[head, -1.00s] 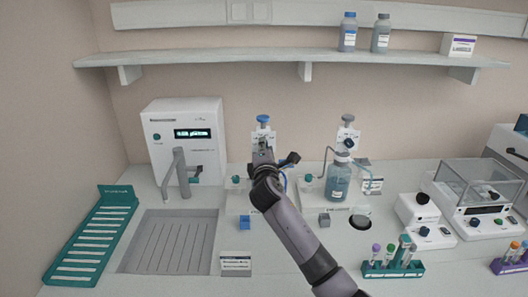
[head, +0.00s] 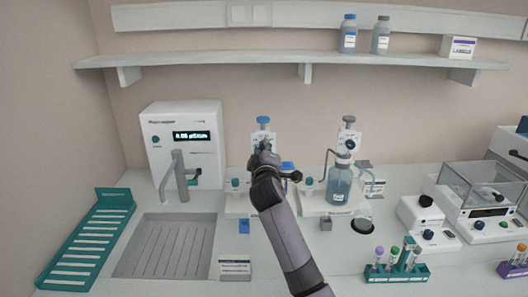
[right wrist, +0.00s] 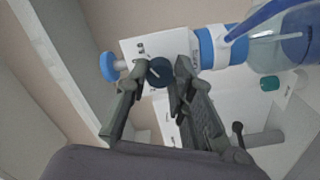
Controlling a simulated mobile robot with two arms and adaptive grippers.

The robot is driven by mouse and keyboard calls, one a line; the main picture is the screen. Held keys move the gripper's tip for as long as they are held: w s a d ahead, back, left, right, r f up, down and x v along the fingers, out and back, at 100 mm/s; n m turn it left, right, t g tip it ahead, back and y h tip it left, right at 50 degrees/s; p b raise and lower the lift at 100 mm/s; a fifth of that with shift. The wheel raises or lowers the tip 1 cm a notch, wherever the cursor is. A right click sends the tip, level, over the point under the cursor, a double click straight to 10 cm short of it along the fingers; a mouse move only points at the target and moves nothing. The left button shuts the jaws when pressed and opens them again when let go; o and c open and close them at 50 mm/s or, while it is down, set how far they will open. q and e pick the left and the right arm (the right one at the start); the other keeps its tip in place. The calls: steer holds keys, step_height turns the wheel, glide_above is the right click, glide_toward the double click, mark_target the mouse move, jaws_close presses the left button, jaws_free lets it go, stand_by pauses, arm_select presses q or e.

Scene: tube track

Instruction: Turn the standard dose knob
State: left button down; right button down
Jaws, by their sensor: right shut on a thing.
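The left dispenser has a blue-topped plunger (head: 263,121) above a white plate (head: 263,136). My right gripper (head: 265,152) is in front of it and hides its dose knob and most of its bottle in the head view. In the right wrist view, the dark blue dose knob (right wrist: 159,72) sits on the white plate between the fingertips of my right gripper (right wrist: 157,77), which is shut on it. The blue plunger top (right wrist: 108,66) shows to the left and the blue collar (right wrist: 211,47) to the right. My left gripper is not in view.
A second dispenser with a bottle (head: 339,187) and a glass beaker (head: 362,219) stand to the right. A white machine (head: 184,140) with a tap stands to the left. A tube rack (head: 397,271) is at front right. A shelf (head: 220,58) runs above.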

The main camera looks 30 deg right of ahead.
steer(key=shift+f, duration=0.1)
stand_by(0.4)
steer(key=c, duration=1.4)
jaws_free()
steer(key=shift+o, duration=0.2)
steer(key=v, duration=1.2)
steer(key=shift+s, duration=0.1)
